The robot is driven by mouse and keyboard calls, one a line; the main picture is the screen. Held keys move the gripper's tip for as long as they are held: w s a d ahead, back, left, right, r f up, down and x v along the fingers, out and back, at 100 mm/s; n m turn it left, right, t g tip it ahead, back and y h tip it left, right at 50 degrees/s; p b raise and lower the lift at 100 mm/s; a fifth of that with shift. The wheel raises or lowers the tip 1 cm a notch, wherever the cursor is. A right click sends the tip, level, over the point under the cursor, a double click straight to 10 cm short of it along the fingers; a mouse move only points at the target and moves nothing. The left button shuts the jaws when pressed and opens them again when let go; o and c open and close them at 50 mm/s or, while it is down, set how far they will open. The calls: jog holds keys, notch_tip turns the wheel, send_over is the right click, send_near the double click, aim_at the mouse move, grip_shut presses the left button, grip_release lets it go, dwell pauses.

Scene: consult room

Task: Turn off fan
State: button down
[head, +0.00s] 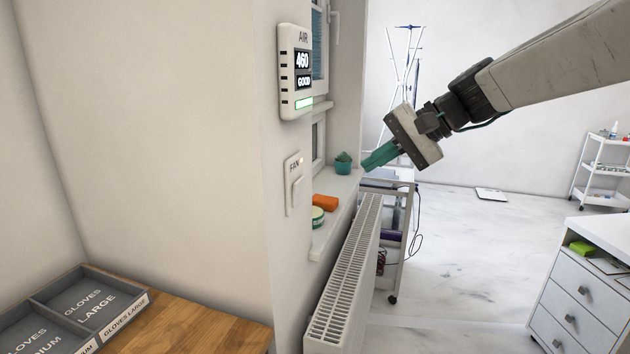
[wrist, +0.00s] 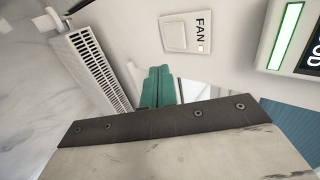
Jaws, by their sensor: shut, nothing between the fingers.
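The fan switch (head: 294,190) is a white rocker on a plate marked FAN, on the wall end below the air monitor. A small orange light glows beside its label. The switch also shows in the wrist view (wrist: 186,33), above the fingertips. My gripper (head: 368,166) has green fingers that are shut and empty. In the head view it is to the right of the switch, over the window sill, apart from the wall. In the wrist view the fingers (wrist: 159,72) point up the picture, towards the wall just left of and below the switch.
The air monitor (head: 296,72) reads 460 GOOD above the switch. A plant pot (head: 343,167), an orange block (head: 325,202) and a green-white tin (head: 317,217) stand on the sill. A radiator (head: 345,275) is below. A glove tray (head: 125,322) lies on the wooden top at left.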

jog(key=shift+w+r, duration=0.1)
jog(key=shift+w, duration=0.05)
send_near(300, 190)
notch_tip(300, 190, down, 4)
jog(key=a, duration=0.1)
jog(key=w+a, duration=0.1)
jog(key=a, duration=0.1)
jog(key=shift+w, duration=0.2)
jog(key=shift+w+a, duration=0.2)
jog(key=shift+a, duration=0.35)
